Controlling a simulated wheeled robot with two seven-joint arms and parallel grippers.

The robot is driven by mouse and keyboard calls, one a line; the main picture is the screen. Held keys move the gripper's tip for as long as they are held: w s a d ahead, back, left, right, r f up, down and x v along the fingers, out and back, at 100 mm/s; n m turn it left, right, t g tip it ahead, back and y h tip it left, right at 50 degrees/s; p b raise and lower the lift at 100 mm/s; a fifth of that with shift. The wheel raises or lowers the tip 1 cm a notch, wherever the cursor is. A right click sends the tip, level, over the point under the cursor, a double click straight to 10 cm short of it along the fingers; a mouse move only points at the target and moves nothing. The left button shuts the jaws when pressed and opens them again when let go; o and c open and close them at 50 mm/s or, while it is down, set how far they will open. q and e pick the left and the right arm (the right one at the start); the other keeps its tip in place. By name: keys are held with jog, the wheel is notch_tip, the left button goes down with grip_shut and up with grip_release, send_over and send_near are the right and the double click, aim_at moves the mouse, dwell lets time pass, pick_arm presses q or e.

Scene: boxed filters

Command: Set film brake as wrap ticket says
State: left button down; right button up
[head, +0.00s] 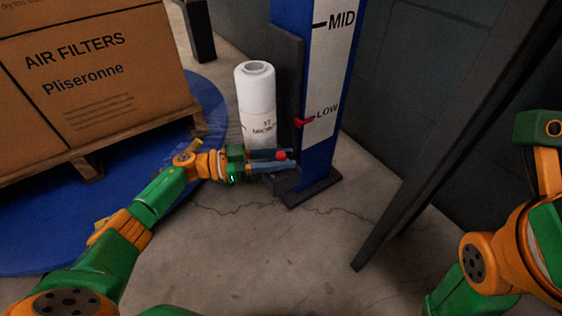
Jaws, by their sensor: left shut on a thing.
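The film brake is a blue post (291,20) with a pale scale plate (325,75) marked MID above and LOW below. A red pointer (303,122) stands level with the LOW mark. A small red knob (281,155) sits below the pointer, between the fingers of my left gripper (284,161), which is shut on it. The gripper partly hides the knob and the lower post. A white film roll (256,90) stands upright behind the gripper, with dark print partly covered. No wrap ticket is readable here. My right arm is at the right edge; its gripper is out of view.
Cartons marked AIR FILTERS (90,75) stand on a wooden pallet (130,135) over a round blue turntable (40,225) at the left. A dark slanted beam (440,140) stands right of the post. The cracked concrete floor (270,250) in front is clear.

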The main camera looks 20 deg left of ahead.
dwell(0.3)
pick_arm(q)
jog(key=c, duration=0.6)
grip_release()
